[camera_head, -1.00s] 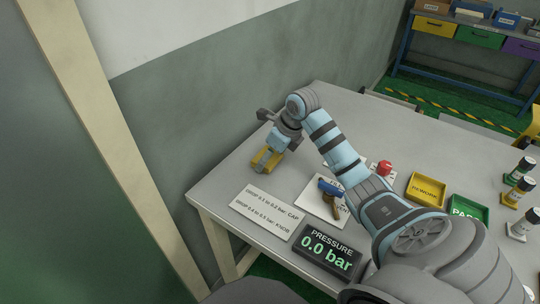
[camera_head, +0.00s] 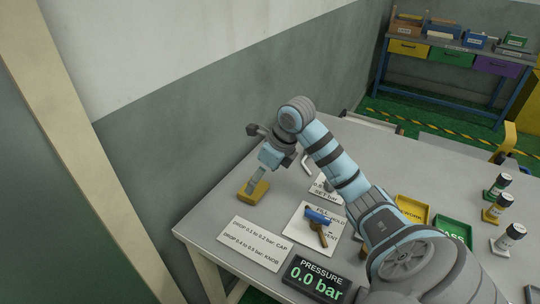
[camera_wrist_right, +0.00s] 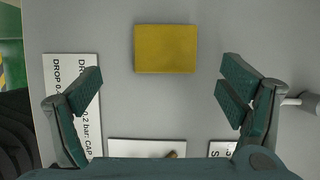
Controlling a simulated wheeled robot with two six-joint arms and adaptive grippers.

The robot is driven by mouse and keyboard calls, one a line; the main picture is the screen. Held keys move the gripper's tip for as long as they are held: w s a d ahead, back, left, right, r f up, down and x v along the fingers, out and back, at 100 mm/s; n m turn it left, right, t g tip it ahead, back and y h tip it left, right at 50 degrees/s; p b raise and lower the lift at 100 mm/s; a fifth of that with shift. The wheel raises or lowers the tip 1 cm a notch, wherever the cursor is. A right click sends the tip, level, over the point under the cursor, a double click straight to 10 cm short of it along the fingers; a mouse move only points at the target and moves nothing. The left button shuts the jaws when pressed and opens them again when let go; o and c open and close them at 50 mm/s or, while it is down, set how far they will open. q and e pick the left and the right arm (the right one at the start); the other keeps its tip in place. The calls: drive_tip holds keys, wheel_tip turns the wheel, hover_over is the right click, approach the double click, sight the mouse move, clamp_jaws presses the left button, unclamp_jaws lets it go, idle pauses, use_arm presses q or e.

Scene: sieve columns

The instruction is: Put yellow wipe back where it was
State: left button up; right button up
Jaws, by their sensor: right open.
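The yellow wipe (camera_head: 253,191) is a flat yellow block lying on the table near its left back edge. In the right wrist view the yellow wipe (camera_wrist_right: 165,49) lies flat and whole, with bare table around it. My right gripper (camera_head: 259,174) is just above the wipe in the head view. In the right wrist view my right gripper (camera_wrist_right: 162,85) is open and empty, its fingers wide apart and clear of the wipe. My left gripper is not in view.
A white DROP label card (camera_head: 255,243) lies in front of the wipe. A FILL/VENT plate with a blue-handled valve (camera_head: 318,216), a pressure display (camera_head: 317,279), a yellow tray (camera_head: 412,210) and a green tray (camera_head: 453,232) are further right. Several capped bottles (camera_head: 497,187) stand at the right.

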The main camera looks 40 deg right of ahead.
drive_tip(key=p+v, duration=0.1)
drive_tip(key=v, duration=0.7)
